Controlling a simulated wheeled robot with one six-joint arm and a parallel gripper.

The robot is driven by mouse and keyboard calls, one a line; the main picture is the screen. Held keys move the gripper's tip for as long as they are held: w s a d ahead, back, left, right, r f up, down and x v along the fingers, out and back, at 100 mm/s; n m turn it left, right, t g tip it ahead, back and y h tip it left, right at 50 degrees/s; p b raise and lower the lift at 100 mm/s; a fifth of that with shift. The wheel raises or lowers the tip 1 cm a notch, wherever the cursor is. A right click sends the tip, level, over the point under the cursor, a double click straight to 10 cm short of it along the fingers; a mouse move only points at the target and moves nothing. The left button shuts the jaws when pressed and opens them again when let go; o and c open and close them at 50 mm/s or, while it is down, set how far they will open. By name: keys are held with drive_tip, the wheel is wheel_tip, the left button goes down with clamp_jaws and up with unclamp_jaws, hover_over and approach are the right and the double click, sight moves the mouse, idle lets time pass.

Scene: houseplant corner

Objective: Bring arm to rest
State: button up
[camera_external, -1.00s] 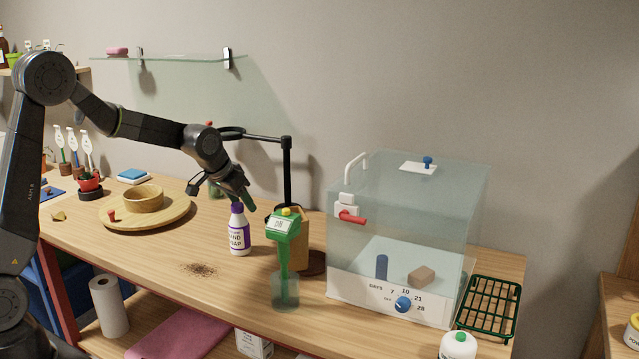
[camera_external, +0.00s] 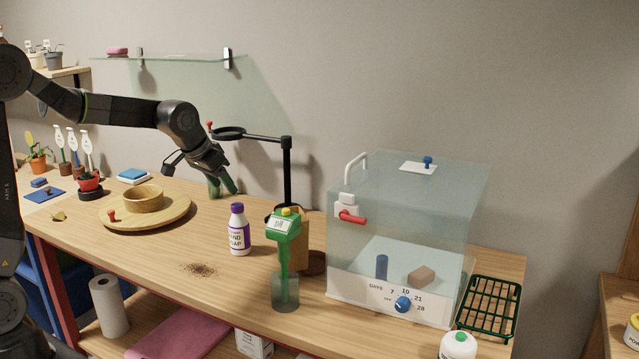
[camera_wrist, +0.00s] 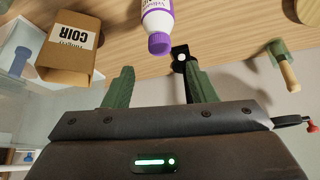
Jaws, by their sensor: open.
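My gripper (camera_external: 226,184) hangs from the raised arm above the workbench, in front of the black stand with a ring. Its green fingers are apart with nothing between them, as the wrist view also shows (camera_wrist: 160,88). The white hand soap bottle with a purple cap (camera_external: 238,232) stands upright on the bench below and to the right of my gripper, apart from it. In the wrist view the bottle (camera_wrist: 157,22) is at the top centre, beyond the fingertips.
The black ring stand (camera_external: 287,175) rises just right of my gripper. A clear cabinet (camera_external: 405,240), a green pH meter (camera_external: 284,240) and a round wooden board (camera_external: 165,218) stand on the bench. A glass shelf (camera_external: 180,57) is above. A cardboard coir box (camera_wrist: 70,48) shows in the wrist view.

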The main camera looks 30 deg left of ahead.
sight(237, 205)
drive_tip(key=x, duration=1.2)
drive_tip(key=shift+s, duration=0.1)
wheel_tip(237, 205, up, 12)
drive_tip(key=w+d+f+m+h+p, duration=0.1)
drive_tip(key=w+d+m+p, duration=0.1)
drive_tip(key=w+d+p, duration=0.65)
drive_tip(key=s+f+b+x, duration=0.1)
drive_tip(key=s+x, duration=0.1)
drive_tip(key=x, duration=0.8)
drive_tip(key=shift+a+f, duration=0.3)
